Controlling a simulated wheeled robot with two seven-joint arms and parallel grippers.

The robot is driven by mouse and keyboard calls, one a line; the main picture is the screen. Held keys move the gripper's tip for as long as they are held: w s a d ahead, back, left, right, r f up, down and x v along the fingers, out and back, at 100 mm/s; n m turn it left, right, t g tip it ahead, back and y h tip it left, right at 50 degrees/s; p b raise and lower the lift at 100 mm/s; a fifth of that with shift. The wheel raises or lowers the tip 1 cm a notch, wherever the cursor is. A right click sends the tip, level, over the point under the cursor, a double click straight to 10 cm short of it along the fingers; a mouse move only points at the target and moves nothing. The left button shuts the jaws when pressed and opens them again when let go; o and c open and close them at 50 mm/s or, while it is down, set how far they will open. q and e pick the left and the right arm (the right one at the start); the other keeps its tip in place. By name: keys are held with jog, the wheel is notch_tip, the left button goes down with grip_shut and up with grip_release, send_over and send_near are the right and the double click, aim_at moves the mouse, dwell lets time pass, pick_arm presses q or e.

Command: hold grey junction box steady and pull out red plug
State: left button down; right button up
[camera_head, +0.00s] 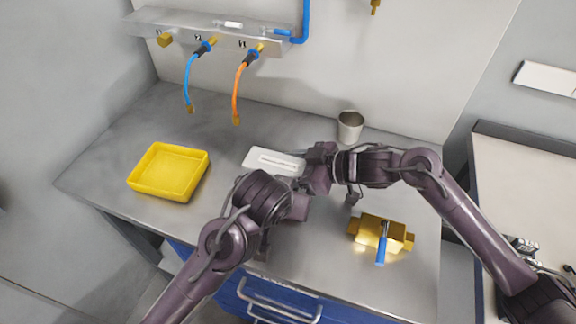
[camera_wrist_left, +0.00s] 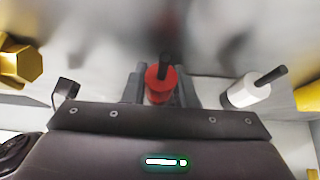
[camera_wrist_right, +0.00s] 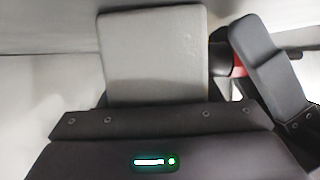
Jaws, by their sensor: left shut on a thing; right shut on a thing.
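The grey junction box (camera_wrist_right: 153,55) shows as a grey block close up in the right wrist view. My right gripper (camera_wrist_right: 190,60) is shut on it, with one dark finger seen to its right. The red plug (camera_wrist_left: 157,86), with a black stub, is between the two fingers of my left gripper (camera_wrist_left: 158,90), which is shut on it. A bit of red also shows behind the dark finger in the right wrist view. In the head view both wrists meet at mid-table and hide the box and plug. Whether the plug is seated cannot be told.
A white plug (camera_wrist_left: 248,92) is beside the red one. A yellow tray (camera_head: 136,184) is at left, a pale lettered plate (camera_head: 260,160) and a metal cup (camera_head: 350,128) behind my grippers. A brass valve (camera_head: 368,234) with a blue handle is at front right. Hoses hang from the wall manifold (camera_head: 215,28).

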pick_arm(q)
jog(key=shift+s+a, duration=0.1)
jog(key=shift+s, duration=0.15)
dwell(0.7)
jog(key=shift+s+a, duration=0.4)
jog(key=shift+s, duration=0.45)
jog(key=shift+s+a, duration=0.35)
jog(key=shift+s, duration=0.5)
jog(key=shift+r, duration=4)
pick_arm(e)
jog(key=o, duration=1.1)
jog(key=shift+o, duration=0.2)
